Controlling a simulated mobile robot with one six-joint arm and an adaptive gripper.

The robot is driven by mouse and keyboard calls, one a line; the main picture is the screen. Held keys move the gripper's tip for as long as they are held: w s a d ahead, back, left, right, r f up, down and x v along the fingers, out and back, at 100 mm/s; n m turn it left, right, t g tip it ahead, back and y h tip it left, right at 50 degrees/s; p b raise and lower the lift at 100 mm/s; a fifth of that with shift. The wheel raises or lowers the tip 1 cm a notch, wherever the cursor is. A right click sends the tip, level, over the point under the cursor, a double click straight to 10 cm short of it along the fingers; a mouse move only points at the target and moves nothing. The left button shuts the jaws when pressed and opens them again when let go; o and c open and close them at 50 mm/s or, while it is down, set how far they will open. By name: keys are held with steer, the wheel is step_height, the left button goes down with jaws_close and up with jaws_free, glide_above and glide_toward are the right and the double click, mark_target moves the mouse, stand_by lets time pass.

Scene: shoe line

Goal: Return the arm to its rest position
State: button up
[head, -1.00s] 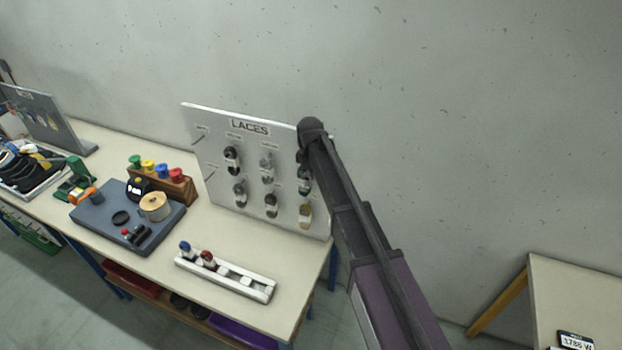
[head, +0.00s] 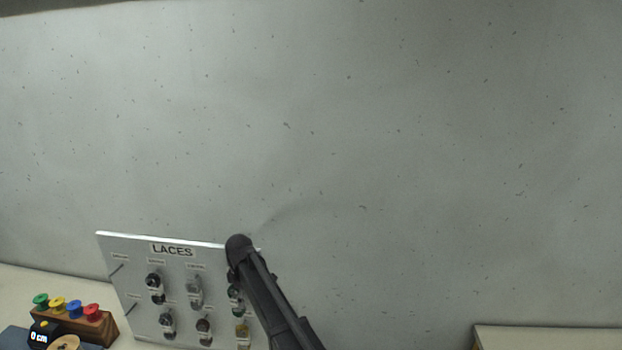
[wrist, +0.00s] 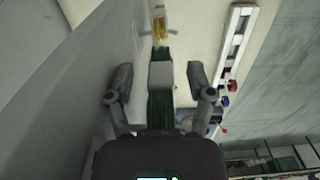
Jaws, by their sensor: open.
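My gripper (wrist: 160,76) is open in the wrist view, one finger on each side of a dark green lace bundle with a white band (wrist: 160,98). Neither finger visibly touches the bundle. My arm rises in front of the right side of the LACES board (head: 140,290) in the head view and hides part of it. The gripper itself cannot be made out there. A yellow lace bundle (wrist: 159,24) shows beyond the green one in the wrist view.
Several lace bundles hang on the board. A wooden block with coloured spools (head: 90,326) stands to its left. A white slotted rail (wrist: 236,45) lies on the table in the wrist view. Another table (head: 550,338) is at the lower right. The wall above is bare.

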steer(key=s+d+f+m+b, duration=0.5)
steer(key=s+d+f+b, duration=0.1)
steer(key=d, duration=0.7)
steer(key=s+d+f+m+b, duration=0.5)
steer(key=s+d+f+m, duration=0.1)
steer(key=d, duration=0.8)
steer(key=s+d+f+m+b, duration=0.5)
steer(key=s+d+f+b, duration=0.1)
steer(key=d, duration=0.7)
steer(key=shift+d+m+b, duration=0.35)
steer(key=shift+d+m, duration=0.05)
steer(key=shift+s, duration=0.1)
